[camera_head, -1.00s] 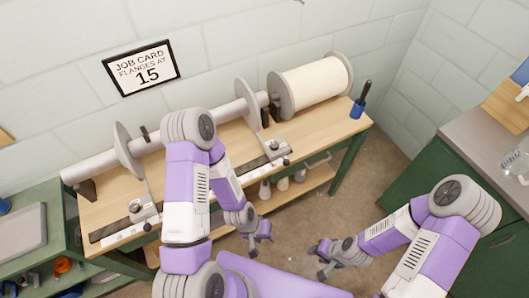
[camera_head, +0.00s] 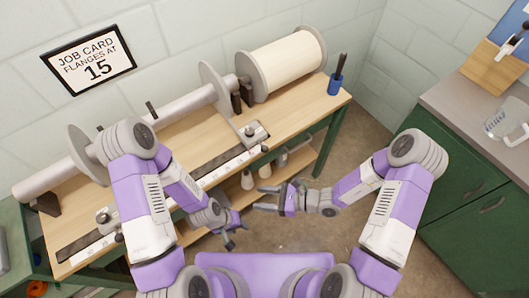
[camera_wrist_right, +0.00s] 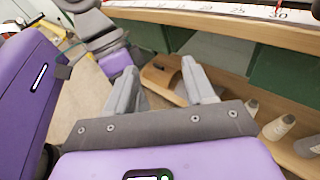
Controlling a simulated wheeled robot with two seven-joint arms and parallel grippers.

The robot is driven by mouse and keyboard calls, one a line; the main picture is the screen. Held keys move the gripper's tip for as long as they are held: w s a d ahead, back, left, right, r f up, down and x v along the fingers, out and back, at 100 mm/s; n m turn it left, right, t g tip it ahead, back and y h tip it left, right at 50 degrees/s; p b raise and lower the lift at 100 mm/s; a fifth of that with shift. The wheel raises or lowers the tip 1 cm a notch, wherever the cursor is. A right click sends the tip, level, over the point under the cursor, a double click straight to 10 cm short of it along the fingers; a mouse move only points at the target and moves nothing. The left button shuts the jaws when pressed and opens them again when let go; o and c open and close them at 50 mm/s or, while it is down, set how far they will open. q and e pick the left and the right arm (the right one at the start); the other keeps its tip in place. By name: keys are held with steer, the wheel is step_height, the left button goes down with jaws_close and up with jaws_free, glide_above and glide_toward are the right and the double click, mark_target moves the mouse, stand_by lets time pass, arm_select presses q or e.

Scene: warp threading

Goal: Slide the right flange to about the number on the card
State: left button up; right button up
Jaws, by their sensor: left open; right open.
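The job card (camera_head: 88,60) on the wall reads "FLANGES AT 15". The right flange (camera_head: 214,88) is a grey disc on the long roller (camera_head: 178,110), with its clamp block and knob (camera_head: 252,131) at the bench's front rail. The left flange (camera_head: 84,152) stands further left, with its own block (camera_head: 106,216). My right gripper (camera_head: 262,196) is open and empty in front of the bench, below the right flange's block. In the right wrist view its fingers (camera_wrist_right: 160,84) are apart, below the bench edge. My left gripper (camera_head: 234,233) is open and empty, lower and apart from the bench.
A ruler (camera_head: 210,177) runs along the bench front; "25" and "30" show on it in the right wrist view (camera_wrist_right: 262,13).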

mark_target(267, 151)
steer(key=w+d+r+m+t+h+b, duration=0.1)
steer(key=w+d+m+t, duration=0.25)
steer(key=w+t, duration=0.2)
steer(key=w+d+r+m+t+h, duration=0.1)
steer(key=w+d+m+t, duration=0.1)
steer(key=w+m+t, duration=0.35)
steer(key=shift+n+g, duration=0.6)
steer(key=x, duration=0.2)
steer(key=b+x, duration=0.1)
steer(key=x, duration=0.3)
steer(key=shift+w, duration=0.6)
steer(key=shift+w+a+b, duration=0.35)
steer(key=shift+w+a, duration=0.05)
steer(key=shift+a, duration=0.1)
jaws_close()
